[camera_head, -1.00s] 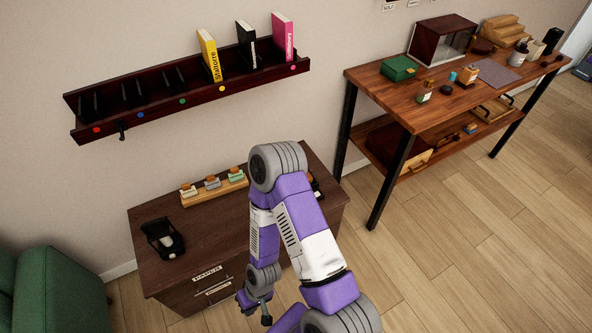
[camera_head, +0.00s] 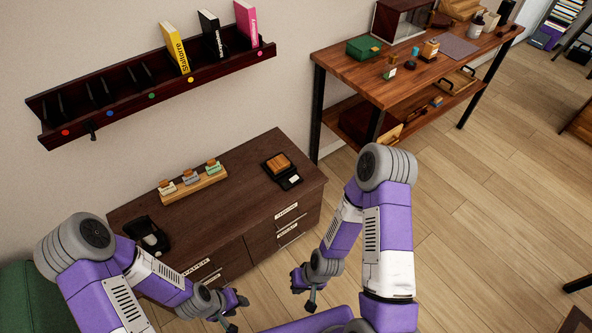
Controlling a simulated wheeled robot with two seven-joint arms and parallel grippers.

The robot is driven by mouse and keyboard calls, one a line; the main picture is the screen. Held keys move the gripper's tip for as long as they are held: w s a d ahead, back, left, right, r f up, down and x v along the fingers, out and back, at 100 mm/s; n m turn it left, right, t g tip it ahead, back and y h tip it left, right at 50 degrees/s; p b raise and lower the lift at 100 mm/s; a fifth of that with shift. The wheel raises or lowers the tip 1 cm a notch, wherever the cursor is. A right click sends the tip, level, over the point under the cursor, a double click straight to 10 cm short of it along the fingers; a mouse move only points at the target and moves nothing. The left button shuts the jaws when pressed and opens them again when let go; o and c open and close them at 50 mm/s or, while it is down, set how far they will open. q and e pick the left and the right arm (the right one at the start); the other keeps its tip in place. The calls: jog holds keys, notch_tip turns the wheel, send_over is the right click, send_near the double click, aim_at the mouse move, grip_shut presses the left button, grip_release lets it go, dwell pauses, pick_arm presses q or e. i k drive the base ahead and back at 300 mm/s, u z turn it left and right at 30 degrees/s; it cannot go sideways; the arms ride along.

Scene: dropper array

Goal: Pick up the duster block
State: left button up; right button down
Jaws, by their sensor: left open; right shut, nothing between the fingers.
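A wooden-brown block (camera_head: 278,163) sits in a black tray (camera_head: 293,181) at the right end of the dark dresser top; it may be the duster block, but I cannot tell for sure. My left gripper (camera_head: 237,311) is open and empty in front of the dresser, low in the picture. My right gripper (camera_head: 304,291) is shut with nothing in it, also in front of the dresser, to the right of the left one. Both are well apart from the block.
The dresser (camera_head: 237,198) also bears a wooden rack (camera_head: 196,187) with several small labelled items and a black holder (camera_head: 147,236). A wall shelf (camera_head: 115,107) with three books hangs above. A workbench (camera_head: 345,75) with several objects stands right; floor is clear before it.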

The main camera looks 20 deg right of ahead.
aim_at(279, 164)
jog(key=u, duration=1.2)
jog(key=k, duration=0.1)
jog(key=z, duration=1.5)
jog(key=i, duration=0.2)
jog(key=z, duration=1.95)
jog(key=i, duration=0.95)
jog(key=u, duration=3.45)
jog(key=i, duration=0.5)
jog(key=z, duration=0.1)
